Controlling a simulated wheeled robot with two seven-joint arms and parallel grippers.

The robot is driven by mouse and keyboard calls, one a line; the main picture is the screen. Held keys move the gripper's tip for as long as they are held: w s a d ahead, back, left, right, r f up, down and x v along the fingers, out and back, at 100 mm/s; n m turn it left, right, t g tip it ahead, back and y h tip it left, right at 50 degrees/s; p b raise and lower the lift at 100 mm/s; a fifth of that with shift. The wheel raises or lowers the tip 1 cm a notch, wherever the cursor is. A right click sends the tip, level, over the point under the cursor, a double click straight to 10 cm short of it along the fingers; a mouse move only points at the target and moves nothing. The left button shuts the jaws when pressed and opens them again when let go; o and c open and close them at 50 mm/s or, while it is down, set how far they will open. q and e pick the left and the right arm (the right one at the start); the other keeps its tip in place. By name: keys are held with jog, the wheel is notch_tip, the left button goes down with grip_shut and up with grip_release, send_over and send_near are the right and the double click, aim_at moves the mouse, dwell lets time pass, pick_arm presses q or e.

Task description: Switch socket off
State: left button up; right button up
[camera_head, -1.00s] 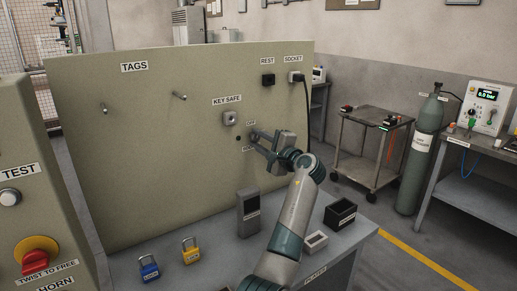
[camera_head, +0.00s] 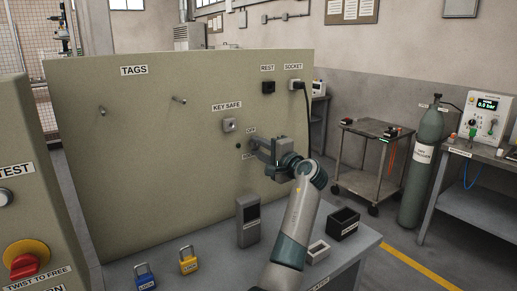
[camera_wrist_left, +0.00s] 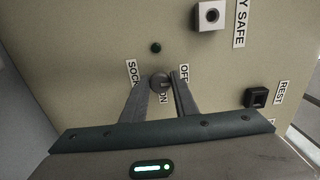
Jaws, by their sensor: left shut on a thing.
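The socket switch is a round grey knob (camera_wrist_left: 160,81) on the beige panel in the left wrist view, among the labels SOCKET, ON and OFF. Which label it points at is hard to tell. My left gripper (camera_wrist_left: 161,90) is shut on the knob, one finger on each side. In the head view my left gripper (camera_head: 256,144) reaches the panel just below the OFF label and hides the knob. A small dark green lamp (camera_wrist_left: 156,47) sits beside the switch. The socket (camera_head: 295,85) at the panel's upper right has a black cable. My right gripper is not in view.
The key safe (camera_head: 228,125) is close above the switch, and a black rest (camera_head: 268,87) is to its upper right. On the bench below stand a grey box (camera_head: 249,221), a black bin (camera_head: 343,222), a yellow padlock (camera_head: 188,261) and a blue padlock (camera_head: 145,277).

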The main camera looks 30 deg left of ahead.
pick_arm(q)
jog(key=o, duration=1)
jog(key=shift+s+d+f, duration=0.1)
jog(key=shift+s+d, duration=0.15)
jog(key=shift+d, duration=0.45)
jog(key=b+v, duration=0.3)
jog(key=v, duration=1.2)
jog(key=shift+s+d, duration=0.2)
jog(key=shift+d, duration=0.15)
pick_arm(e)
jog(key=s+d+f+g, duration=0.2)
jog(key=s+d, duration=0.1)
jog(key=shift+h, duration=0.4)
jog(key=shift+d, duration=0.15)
